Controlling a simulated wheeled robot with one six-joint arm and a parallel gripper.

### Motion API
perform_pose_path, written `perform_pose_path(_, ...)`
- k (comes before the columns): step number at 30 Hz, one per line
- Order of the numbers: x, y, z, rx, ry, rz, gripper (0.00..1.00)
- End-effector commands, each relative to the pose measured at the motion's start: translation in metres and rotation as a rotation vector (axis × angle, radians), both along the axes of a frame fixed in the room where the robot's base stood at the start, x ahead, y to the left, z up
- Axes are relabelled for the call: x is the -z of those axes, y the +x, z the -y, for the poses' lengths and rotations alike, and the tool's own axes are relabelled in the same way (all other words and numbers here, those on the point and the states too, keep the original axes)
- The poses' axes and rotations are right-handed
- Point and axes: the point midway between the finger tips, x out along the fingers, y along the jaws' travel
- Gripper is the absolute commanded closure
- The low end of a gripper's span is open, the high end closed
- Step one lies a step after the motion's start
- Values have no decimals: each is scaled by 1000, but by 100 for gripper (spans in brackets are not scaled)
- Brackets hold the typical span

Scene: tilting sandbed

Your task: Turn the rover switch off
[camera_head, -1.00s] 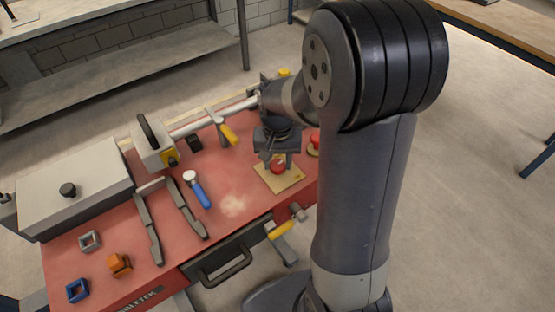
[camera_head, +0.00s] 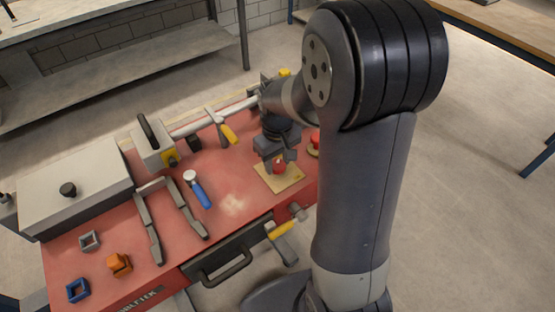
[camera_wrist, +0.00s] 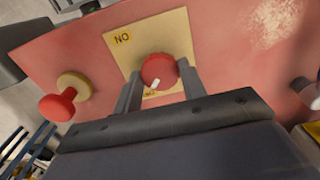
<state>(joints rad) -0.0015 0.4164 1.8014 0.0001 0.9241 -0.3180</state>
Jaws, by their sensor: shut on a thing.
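The rover switch is a round red knob (camera_head: 279,166) on a square tan plate (camera_head: 291,184), near the right end of the red bench top. In the wrist view the knob (camera_wrist: 158,70) has a white mark low on its face, pointing toward the picture's bottom. The plate (camera_wrist: 115,43) carries a label reading "NO" at its upper left, and a second label low behind the knob is mostly hidden. My gripper (camera_wrist: 160,82) has one finger on each side of the knob and is shut on it. My gripper (camera_head: 278,160) comes down from above.
A red mushroom-shaped button (camera_wrist: 57,105) on a yellow base stands beside the plate. A yellow-handled lever (camera_head: 228,134), a blue-handled tool (camera_head: 197,190) and a grey U-shaped handle (camera_head: 150,225) lie to the left. A yellow-handled valve (camera_head: 280,230) sticks out at the front edge.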

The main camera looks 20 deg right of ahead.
Motion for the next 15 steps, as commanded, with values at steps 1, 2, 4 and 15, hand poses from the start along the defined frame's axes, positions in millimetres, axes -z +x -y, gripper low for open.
perform_pose_path(1, 0, 0, 0, -6, 0, 1, 83)
perform_pose_path(2, 0, 0, 0, -8, 0, 1, 83)
perform_pose_path(4, 0, 0, 0, -11, 0, 1, 83)
perform_pose_path(15, 0, 0, 0, -12, -1, 1, 57)
